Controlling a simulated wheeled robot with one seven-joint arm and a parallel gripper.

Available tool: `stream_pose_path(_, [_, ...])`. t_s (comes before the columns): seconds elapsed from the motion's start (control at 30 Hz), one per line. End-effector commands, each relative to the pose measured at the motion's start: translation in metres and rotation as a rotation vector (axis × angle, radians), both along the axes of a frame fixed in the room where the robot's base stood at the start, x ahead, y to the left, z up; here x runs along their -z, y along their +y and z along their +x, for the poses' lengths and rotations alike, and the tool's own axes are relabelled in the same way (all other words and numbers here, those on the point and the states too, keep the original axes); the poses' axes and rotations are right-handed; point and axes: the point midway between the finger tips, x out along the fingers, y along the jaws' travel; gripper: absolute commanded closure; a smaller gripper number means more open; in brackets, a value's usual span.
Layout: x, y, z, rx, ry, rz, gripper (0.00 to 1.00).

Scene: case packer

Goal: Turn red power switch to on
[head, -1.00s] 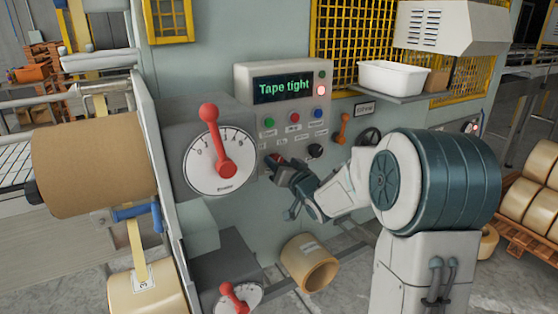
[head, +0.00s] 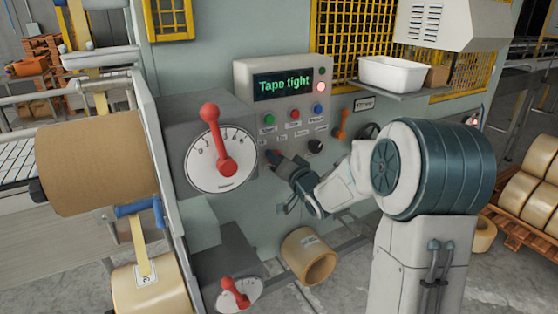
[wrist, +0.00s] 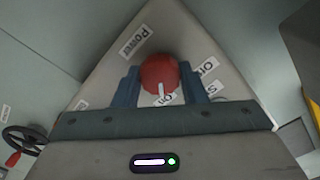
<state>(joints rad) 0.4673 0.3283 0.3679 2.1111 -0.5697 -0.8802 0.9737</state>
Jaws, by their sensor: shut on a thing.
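The red power switch (wrist: 158,73) is a round red knob with a white pointer line, on a grey panel in the wrist view. A "Power" label (wrist: 139,41) is beside it, and more labels, partly hidden, sit on its other side. My gripper (wrist: 160,88) has one blue finger on each side of the knob and is shut on it. The white line points down in the wrist view, towards my palm. In the head view my gripper (head: 277,160) is at the lower left of the control panel (head: 243,80) and mostly covers the switch.
The screen (head: 283,84) reads "Tape tight", with a lit red lamp (head: 321,87) beside it. A dial with a large red lever (head: 218,140) stands left of my gripper. A black knob (head: 316,146) and an orange lever (head: 342,124) are to the right.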

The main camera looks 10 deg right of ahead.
Motion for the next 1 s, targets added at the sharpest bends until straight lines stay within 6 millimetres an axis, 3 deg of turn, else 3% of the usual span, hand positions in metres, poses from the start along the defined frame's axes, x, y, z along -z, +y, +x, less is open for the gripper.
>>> stream_pose_path(0.07, [0.001, 0.000, 0.000, 0.000, 0.003, 0.000, 0.85])
stream_pose_path(0.1, [0.001, 0.000, 0.000, 0.000, 0.003, 0.000, 0.54])
stream_pose_path(0.17, [0.001, 0.000, 0.000, 0.001, 0.002, 0.000, 0.40])
stream_pose_path(0.57, [0.001, -0.003, -0.007, 0.002, 0.000, -0.001, 0.40])
stream_pose_path(0.77, [0.001, -0.014, -0.037, 0.005, -0.001, -0.003, 0.40])
stream_pose_path(1.0, [0.001, -0.029, -0.086, 0.004, -0.001, -0.004, 0.40])
